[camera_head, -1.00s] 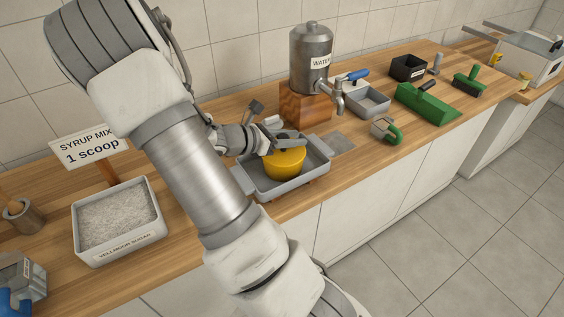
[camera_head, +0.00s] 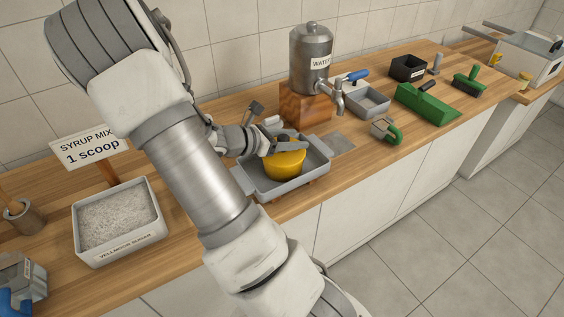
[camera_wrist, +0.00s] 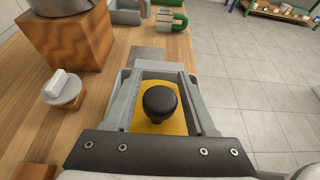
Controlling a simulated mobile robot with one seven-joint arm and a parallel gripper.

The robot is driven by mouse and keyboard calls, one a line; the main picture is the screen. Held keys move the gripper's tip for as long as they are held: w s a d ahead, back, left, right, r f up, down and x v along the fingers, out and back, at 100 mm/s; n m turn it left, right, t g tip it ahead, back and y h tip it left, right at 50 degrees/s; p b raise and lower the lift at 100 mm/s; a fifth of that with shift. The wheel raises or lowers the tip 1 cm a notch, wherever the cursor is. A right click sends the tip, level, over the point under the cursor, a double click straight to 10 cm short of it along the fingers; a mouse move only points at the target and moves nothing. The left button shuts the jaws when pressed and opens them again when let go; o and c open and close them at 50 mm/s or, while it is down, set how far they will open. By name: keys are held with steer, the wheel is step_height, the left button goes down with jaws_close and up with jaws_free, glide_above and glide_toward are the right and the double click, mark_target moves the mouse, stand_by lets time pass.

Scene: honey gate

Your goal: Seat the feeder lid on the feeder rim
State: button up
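A round yellow feeder (camera_head: 285,166) stands in a grey tray (camera_head: 259,190) on the counter in the head view. My gripper (camera_head: 283,143) is just above it and hides much of its top. In the wrist view a black knob (camera_wrist: 160,98) stands over a yellow surface (camera_wrist: 174,124), which looks like the feeder lid. The knob is between my two fingers (camera_wrist: 161,97), with yellow showing on both sides of it, so my gripper looks open around it. The lid's edge and the feeder rim are hidden, so how they meet cannot be told.
A water urn (camera_head: 311,62) on a wooden block (camera_head: 303,103) stands behind the tray. A white-handled round piece (camera_wrist: 64,90) is left of my gripper. The sugar bin (camera_head: 117,219) is at the left.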

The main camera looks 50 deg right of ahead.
mark_target(278, 139)
steer(key=shift+a+r, duration=0.1)
stand_by(0.3)
steer(key=shift+p+v, duration=1.1)
steer(key=shift+v, duration=0.4)
steer(key=shift+a, duration=0.1)
steer(key=o, duration=0.6)
steer(key=shift+c, duration=0.2)
steer(key=shift+o, duration=0.3)
steer(key=shift+o, duration=0.4)
